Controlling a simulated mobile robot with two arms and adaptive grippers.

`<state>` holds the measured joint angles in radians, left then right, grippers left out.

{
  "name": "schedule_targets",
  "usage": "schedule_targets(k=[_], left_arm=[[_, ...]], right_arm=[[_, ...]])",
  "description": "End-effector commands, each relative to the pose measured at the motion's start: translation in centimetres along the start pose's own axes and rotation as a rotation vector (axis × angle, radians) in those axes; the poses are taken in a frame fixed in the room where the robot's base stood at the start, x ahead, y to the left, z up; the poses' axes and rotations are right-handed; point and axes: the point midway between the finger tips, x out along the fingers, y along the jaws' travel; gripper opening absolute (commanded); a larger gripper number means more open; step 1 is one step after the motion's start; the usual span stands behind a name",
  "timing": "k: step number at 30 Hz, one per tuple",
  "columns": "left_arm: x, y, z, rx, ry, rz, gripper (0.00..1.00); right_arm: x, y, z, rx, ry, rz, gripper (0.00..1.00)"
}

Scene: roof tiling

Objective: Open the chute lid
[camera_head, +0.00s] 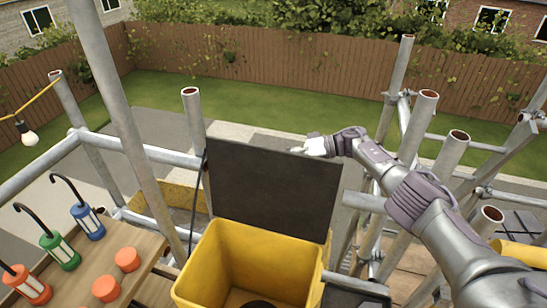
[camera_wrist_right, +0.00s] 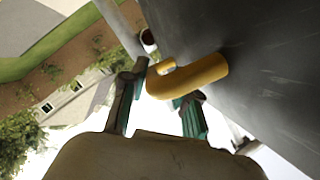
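The yellow chute (camera_head: 231,266) stands at the bottom middle of the head view, its mouth uncovered. Its dark chute lid (camera_head: 273,190) stands up, roughly upright, along the chute's far edge. My right gripper (camera_head: 303,149) is at the lid's upper right edge, partly hidden behind it. In the right wrist view, a yellow handle (camera_wrist_right: 195,78) sticks out from the dark lid face (camera_wrist_right: 265,75). The right gripper's fingers (camera_wrist_right: 160,88) are spread with a gap between them, and the handle's end lies across that gap. I cannot tell whether they touch it. My left gripper is not in view.
Scaffold tubes (camera_head: 124,120) rise left of the chute, and more tubes (camera_head: 417,125) stand close to my right arm. A wooden board (camera_head: 75,285) at the lower left bears coloured lanterns (camera_head: 62,250) and orange round pieces (camera_head: 127,259). Lawn and fence lie beyond.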

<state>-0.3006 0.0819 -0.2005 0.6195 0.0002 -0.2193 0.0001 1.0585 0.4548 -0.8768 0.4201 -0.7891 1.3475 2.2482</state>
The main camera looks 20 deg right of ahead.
Motion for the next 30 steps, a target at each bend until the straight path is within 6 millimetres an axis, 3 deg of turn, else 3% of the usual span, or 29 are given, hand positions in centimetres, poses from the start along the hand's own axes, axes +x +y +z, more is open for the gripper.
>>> schedule_targets(k=[1, 6, 12, 18, 30], left_arm=[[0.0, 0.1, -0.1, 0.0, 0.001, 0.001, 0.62], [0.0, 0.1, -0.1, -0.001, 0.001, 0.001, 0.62], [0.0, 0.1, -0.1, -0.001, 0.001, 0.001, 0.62], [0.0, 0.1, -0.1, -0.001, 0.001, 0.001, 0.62], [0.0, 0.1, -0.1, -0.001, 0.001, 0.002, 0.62]], right_arm=[[-1.5, 0.1, -0.1, -0.001, 0.003, 0.003, 0.27], [-5.2, 0.1, -0.2, 0.001, 0.005, 0.003, 0.27], [-8.2, 0.1, -0.1, 0.002, 0.003, 0.001, 0.27], [-9.3, 0.1, 0.0, 0.003, 0.001, 0.0, 0.27], [-9.3, 0.1, 0.0, 0.003, 0.001, 0.0, 0.27]])
